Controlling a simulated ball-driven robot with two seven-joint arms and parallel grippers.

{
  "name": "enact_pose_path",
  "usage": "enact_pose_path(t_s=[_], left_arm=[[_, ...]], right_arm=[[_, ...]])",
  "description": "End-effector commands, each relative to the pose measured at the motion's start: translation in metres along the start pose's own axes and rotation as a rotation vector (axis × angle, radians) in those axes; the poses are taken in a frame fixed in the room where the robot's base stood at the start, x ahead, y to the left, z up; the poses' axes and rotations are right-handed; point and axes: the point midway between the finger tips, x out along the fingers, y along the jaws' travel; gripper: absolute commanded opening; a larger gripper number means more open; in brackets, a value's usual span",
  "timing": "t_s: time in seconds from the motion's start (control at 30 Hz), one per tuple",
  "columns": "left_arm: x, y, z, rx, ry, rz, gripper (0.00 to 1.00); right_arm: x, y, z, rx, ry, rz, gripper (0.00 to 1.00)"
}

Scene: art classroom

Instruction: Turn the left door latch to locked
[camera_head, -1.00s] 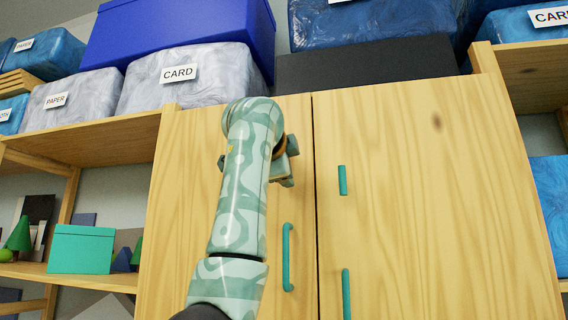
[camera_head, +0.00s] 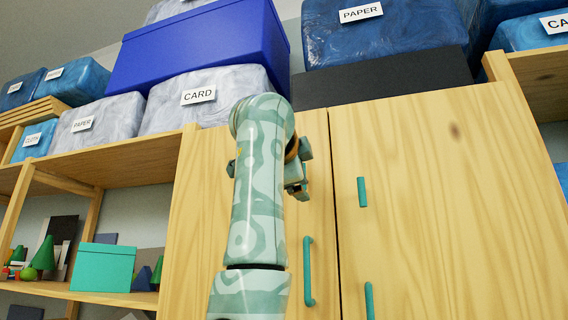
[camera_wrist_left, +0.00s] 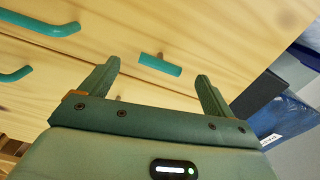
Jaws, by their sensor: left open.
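The left cabinet door (camera_head: 205,220) has a teal bar handle (camera_head: 308,272). Its teal latch (camera_wrist_left: 160,65) shows in the left wrist view as a short bar, roughly parallel to the door seam. In the head view my left gripper and arm hide most or all of this latch. My left gripper (camera_head: 298,172) is in front of the left door near its right edge. In the left wrist view its fingers are apart, with the latch seen between their tips. Whether they touch it cannot be told. My right gripper is out of view.
The right door (camera_head: 440,200) has a similar upright teal latch (camera_head: 362,192) and a handle (camera_head: 369,300). A black box (camera_head: 385,84) lies on the cabinet top. Shelves at left hold a teal box (camera_head: 103,267), a CARD bag (camera_head: 215,82) and a blue box (camera_head: 195,45).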

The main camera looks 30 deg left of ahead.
Motion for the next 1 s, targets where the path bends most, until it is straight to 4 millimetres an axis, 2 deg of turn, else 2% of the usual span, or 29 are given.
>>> enact_pose_path(t_s=[0.03, 0.13, 0.3, 0.43, 0.6, 1.0], left_arm=[[-0.014, 0.007, 0.000, -0.001, 0.004, -0.004, 0.89], [-0.043, 0.006, 0.000, 0.000, 0.003, -0.005, 0.89], [-0.085, 0.005, 0.000, 0.000, 0.003, -0.003, 0.89], [-0.106, 0.003, 0.000, -0.001, 0.001, -0.001, 0.89], [-0.118, 0.001, 0.000, 0.000, 0.001, 0.000, 0.89], [-0.119, 0.001, 0.000, -0.001, 0.000, 0.000, 0.89]], right_arm=[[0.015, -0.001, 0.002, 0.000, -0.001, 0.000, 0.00], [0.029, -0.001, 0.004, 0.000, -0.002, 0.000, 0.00], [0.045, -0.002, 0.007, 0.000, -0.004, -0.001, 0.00], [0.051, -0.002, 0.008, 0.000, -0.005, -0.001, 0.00], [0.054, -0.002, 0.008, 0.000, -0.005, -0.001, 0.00], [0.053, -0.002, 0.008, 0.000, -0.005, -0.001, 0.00]])
